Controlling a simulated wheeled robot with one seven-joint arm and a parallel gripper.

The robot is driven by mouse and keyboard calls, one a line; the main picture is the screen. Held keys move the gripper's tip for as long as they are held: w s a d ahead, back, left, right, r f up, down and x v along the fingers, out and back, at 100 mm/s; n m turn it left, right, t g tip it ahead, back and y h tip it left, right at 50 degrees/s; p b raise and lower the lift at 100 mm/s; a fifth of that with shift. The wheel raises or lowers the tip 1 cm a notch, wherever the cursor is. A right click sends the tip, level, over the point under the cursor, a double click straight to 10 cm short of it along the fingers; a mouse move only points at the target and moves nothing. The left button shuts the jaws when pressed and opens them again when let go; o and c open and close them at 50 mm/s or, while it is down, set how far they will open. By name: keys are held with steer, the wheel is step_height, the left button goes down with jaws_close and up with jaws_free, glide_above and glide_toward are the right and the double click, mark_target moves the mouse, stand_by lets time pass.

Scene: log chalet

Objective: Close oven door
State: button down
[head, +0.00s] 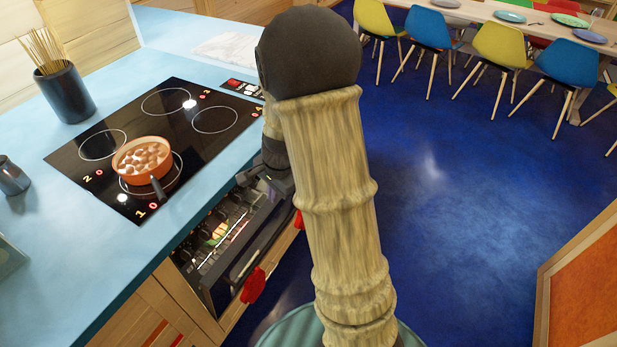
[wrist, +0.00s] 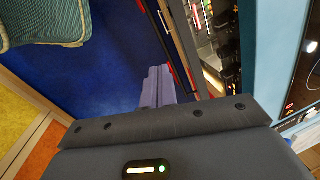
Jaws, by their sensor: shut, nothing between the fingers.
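The oven (head: 208,250) sits under the cooktop in the blue counter, its lit racks showing through a gap. Its dark door (head: 262,240) stands partly open, tilted outward, with red handle ends near its outer edge. The door (wrist: 183,40) also shows in the wrist view as a dark panel with red along its edge, and the lit interior lies to its right. My gripper (wrist: 157,88) is shut and empty, close to the outer side of the door; I cannot tell whether it touches. In the head view my arm hides part of the door and the fingertips.
A black cooktop (head: 160,145) holds an orange pan (head: 142,158) of food. A dark utensil holder (head: 66,93) stands on the counter (head: 60,215). Blue floor (head: 470,180) is open to the right, with a dining table and several chairs (head: 500,45) beyond. A wooden-framed orange panel (head: 588,285) stands lower right.

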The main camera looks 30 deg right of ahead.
steer(key=s+a+r+n, duration=0.2)
steer(key=s+r+n, duration=0.1)
steer(key=s+n, duration=0.3)
steer(key=s+a+r+n+h, duration=0.1)
steer(key=s+a+r+n, duration=0.1)
steer(key=s+n, duration=0.5)
steer(key=shift+a+r+n+t, duration=0.3)
steer(key=shift+r+n, duration=0.1)
steer(key=shift+n, duration=0.1)
